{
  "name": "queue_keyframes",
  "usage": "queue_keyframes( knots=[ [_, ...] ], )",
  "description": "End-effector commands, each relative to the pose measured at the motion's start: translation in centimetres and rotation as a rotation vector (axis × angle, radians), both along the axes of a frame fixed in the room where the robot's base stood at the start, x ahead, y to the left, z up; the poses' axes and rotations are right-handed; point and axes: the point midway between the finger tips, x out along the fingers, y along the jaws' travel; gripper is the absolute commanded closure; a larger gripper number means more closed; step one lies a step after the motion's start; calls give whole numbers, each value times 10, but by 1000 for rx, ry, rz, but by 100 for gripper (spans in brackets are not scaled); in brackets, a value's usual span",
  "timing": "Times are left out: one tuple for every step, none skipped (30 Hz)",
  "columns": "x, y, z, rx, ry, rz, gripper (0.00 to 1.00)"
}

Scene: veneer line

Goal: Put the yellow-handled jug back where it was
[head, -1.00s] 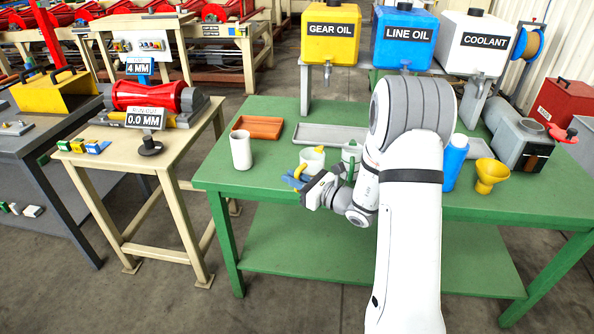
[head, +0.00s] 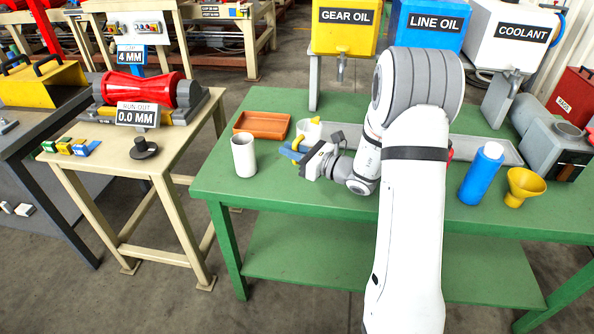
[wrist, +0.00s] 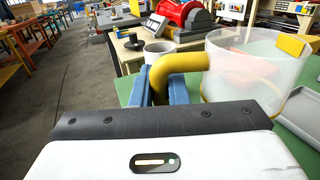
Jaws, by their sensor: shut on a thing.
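The yellow-handled jug (head: 310,129) is a whitish, see-through cup with a yellow handle. In the head view it is at the left part of the green table (head: 262,209), just behind my gripper (head: 292,148). In the wrist view the jug (wrist: 240,75) stands upright at the right, and its yellow handle (wrist: 178,63) lies between my blue fingers. My gripper is shut on that handle. I cannot tell whether the jug's base touches the table. The green-handled jug seen earlier is hidden behind my arm.
A white cup (head: 244,156) stands at the table's left, with a terracotta tray (head: 262,125) behind it. A long grey tray (head: 480,148) lies along the back. A blue bottle (head: 481,173) and yellow funnel (head: 523,187) stand at the right. The front left tabletop is clear.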

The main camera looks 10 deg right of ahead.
Motion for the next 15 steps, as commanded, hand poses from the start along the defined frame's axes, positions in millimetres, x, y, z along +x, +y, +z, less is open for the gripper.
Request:
queue_keyframes(
  knots=[
    [0, 0, -11, 2, 5, 0, 100],
    [0, 0, -16, 3, 4, 0, 100],
    [0, 0, -23, 2, 4, 0, 100],
    [0, 0, -27, 2, 4, 0, 100],
    [0, 0, -30, 2, 4, 0, 100],
    [0, 0, -34, 1, 2, 0, 100],
    [0, 1, -35, 1, 1, 1, 100],
    [0, 1, -38, 1, 1, 1, 100],
    [0, 1, -41, 1, 2, 2, 100],
    [0, 1, -45, 2, 2, 2, 100],
    [0, 1, -49, 2, 2, 2, 100],
    [0, 1, -55, 2, 2, 2, 100],
    [0, 1, -60, 1, 3, 2, 100],
    [0, 2, -64, 1, 3, 3, 100],
    [0, 2, -69, 1, 2, 3, 100]
  ],
)
